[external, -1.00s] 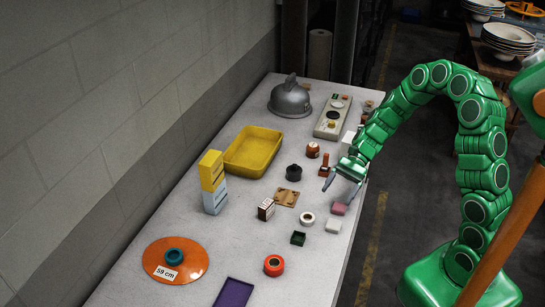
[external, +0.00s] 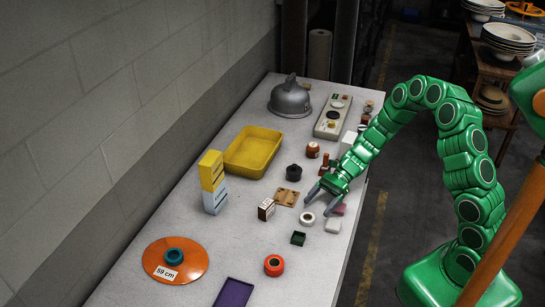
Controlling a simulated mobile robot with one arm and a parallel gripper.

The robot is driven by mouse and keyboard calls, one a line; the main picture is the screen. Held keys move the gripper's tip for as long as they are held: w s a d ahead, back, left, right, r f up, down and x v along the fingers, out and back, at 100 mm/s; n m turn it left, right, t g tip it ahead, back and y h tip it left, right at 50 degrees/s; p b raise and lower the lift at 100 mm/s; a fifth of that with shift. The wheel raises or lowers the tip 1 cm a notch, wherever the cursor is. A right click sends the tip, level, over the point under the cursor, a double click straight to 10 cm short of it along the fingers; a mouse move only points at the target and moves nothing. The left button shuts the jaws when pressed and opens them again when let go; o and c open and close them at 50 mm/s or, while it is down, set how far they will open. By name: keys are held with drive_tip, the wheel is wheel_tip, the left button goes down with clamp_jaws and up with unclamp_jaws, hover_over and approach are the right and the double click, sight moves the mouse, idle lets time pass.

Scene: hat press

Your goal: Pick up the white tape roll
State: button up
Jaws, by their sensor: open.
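The white tape roll (external: 307,218) lies flat on the grey table, with a dark hole in its middle. My gripper (external: 317,206) is open just above and behind the roll, with its grey fingers pointing down toward it. One finger is to the upper left of the roll and the other to its right. Contact with the roll cannot be told from this view. The gripper appears empty.
Close by are a white block (external: 333,226), a pink block (external: 340,209), a green box (external: 298,238), a brown-and-white box (external: 266,209) and a wooden piece (external: 287,197). A red tape roll (external: 274,265) lies nearer. The table (external: 210,270) has bare space in front.

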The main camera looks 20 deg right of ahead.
sight(309, 216)
drive_tip(key=shift+x, duration=2.55)
drive_tip(key=shift+s, duration=0.1)
drive_tip(key=shift+c, duration=0.5)
drive_tip(key=shift+d+r, duration=0.1)
drive_tip(key=c, duration=1)
drive_tip(key=shift+r, duration=0.1)
